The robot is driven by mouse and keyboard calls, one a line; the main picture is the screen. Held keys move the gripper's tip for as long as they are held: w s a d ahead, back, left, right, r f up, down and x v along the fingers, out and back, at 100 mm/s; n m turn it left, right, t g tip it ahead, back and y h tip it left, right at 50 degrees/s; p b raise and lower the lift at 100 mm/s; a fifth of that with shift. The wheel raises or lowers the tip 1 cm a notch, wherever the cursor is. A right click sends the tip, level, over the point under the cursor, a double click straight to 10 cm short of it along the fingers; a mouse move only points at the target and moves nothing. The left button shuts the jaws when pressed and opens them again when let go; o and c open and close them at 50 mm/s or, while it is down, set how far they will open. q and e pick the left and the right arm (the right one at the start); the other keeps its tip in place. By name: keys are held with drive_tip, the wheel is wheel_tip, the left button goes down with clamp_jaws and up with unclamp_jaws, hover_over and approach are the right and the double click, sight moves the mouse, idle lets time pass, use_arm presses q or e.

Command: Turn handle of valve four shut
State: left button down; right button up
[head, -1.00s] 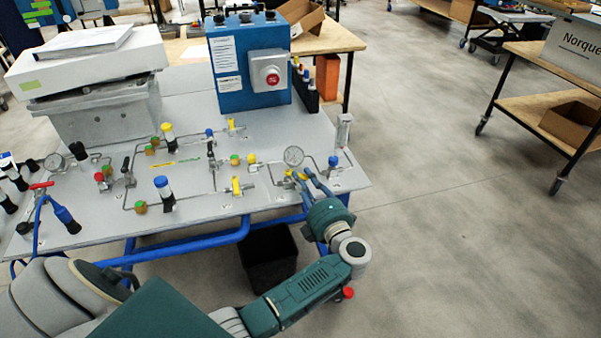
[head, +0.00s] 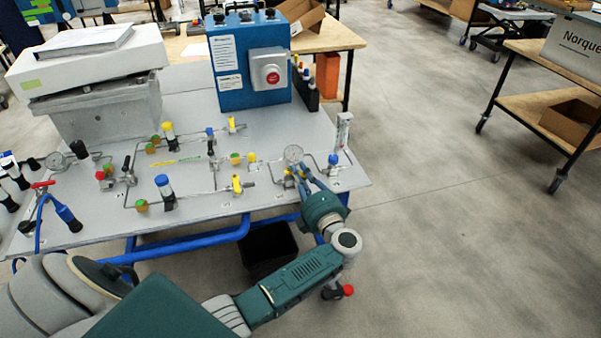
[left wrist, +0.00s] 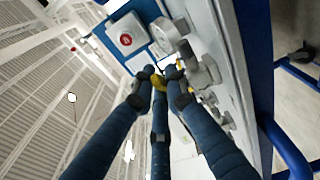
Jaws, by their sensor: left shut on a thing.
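My left gripper (head: 297,172) is at the front right of the grey panel (head: 345,178), just below the round pressure gauge (head: 293,154). In the left wrist view its fingers (left wrist: 161,82) are shut around a small yellow valve handle (left wrist: 157,81). The fingers hide most of that handle, so its exact angle is unclear. I cannot read a number on it. Another yellow handle (head: 237,184) stands upright on the panel further left, apart from the gripper. My right gripper is not in view.
Thin pipes link several valves and blue-capped and yellow-capped fittings across the panel. A blue box (head: 248,62) with a red button is behind. Open floor (head: 450,230) lies to the right.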

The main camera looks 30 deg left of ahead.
use_arm(q)
drive_tip(key=m+t+h+p, duration=0.1)
drive_tip(key=p, duration=0.1)
drive_tip(key=s+m+t+h+p, duration=0.1)
drive_tip(key=m+t+h, duration=0.1)
drive_tip(key=shift+s+r+p, duration=0.1)
drive_tip(key=shift+s+p, duration=0.05)
drive_tip(key=shift+p, duration=0.2)
drive_tip(key=shift+s+m+t+h, duration=0.15)
drive_tip(key=shift+m+t+h, duration=0.35)
drive_tip(key=shift+t+h, duration=0.2)
drive_tip(key=shift+s+a+f+m+t+h+p, duration=0.1)
drive_tip(key=shift+s+f+m+t+h+p, duration=0.15)
drive_tip(key=shift+m+h, duration=0.25)
drive_tip(key=shift+m+t+h+p, duration=0.1)
drive_tip(key=shift+m+t+h, duration=0.3)
drive_tip(key=shift+h, duration=0.2)
drive_tip(key=m+h+b, duration=0.1)
drive_tip(key=m+t+h, duration=0.1)
drive_tip(key=h, duration=0.1)
drive_tip(key=shift+s+a+f+h+b, duration=0.2)
drive_tip(key=shift+s+h+b, duration=0.1)
drive_tip(key=shift+b, duration=0.1)
drive_tip(key=shift+s+m+t+h+b, duration=0.15)
drive_tip(key=shift+m+t+h+b, duration=0.2)
drive_tip(key=shift+m+h+b, duration=0.5)
drive_tip(key=shift+s+r+m+h+b, duration=0.1)
drive_tip(key=shift+r+m+h+b, duration=0.2)
drive_tip(key=shift+h+b, duration=0.45)
